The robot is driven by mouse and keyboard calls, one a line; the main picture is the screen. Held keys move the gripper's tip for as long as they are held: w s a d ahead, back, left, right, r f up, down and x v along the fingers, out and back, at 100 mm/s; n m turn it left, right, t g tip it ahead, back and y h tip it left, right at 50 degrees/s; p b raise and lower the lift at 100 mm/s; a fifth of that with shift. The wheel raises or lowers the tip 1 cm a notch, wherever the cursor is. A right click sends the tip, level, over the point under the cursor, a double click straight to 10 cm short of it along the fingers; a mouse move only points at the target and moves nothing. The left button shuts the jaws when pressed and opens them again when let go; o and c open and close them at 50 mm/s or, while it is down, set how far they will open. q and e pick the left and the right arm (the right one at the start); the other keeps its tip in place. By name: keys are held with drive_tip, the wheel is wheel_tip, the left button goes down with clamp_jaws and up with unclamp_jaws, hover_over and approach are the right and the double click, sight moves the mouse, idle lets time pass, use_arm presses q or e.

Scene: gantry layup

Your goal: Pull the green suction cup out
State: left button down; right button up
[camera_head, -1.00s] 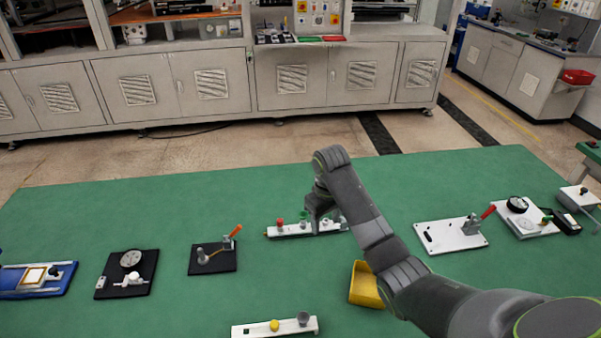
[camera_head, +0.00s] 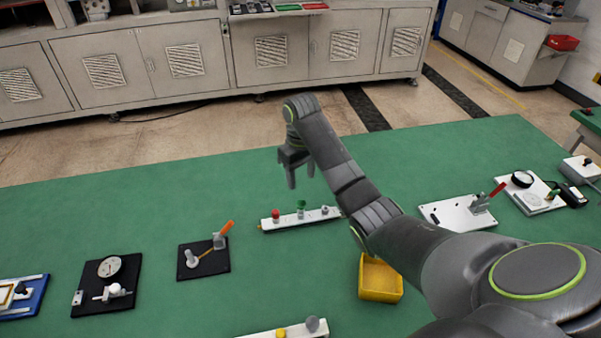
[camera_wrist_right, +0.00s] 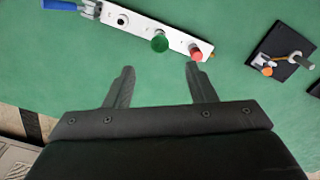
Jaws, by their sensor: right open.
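The green suction cup (camera_head: 301,209) stands upright in a white strip (camera_head: 287,222) on the green table, between a red cup (camera_head: 276,215) and a small grey part (camera_head: 325,210). In the right wrist view, the green cup (camera_wrist_right: 160,42) shows from above, beside the red cup (camera_wrist_right: 195,52). My right gripper (camera_head: 300,181) is open and empty, fingers pointing down, above and behind the strip. In its wrist view, the fingertips (camera_wrist_right: 160,68) are apart and the green cup lies beyond the gap between them. My arm hides the strip's right end. My left gripper is not in view.
A yellow bin (camera_head: 380,280) stands right of centre. A black plate with an orange-handled clamp (camera_head: 204,257) lies to the left, and a white plate with a red-handled clamp (camera_head: 458,212) to the right. Another white strip (camera_head: 300,332) is at the front. The table behind the strip is clear.

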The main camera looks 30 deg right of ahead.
sight(301, 203)
drive_tip(key=f+b, duration=0.1)
drive_tip(key=f, duration=0.2)
drive_tip(key=shift+w+b, duration=0.2)
drive_tip(key=shift+b, duration=0.15)
wheel_tip(301, 203, down, 3)
drive_tip(key=shift+s+r+p, duration=0.1)
drive_tip(key=shift+r+p, duration=0.1)
drive_tip(key=shift+p, duration=0.25)
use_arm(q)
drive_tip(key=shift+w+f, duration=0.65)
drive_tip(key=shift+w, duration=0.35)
use_arm(e)
wheel_tip(301, 203, down, 8)
drive_tip(key=shift+f, duration=0.2)
drive_tip(key=shift+c, duration=0.3)
clamp_jaws()
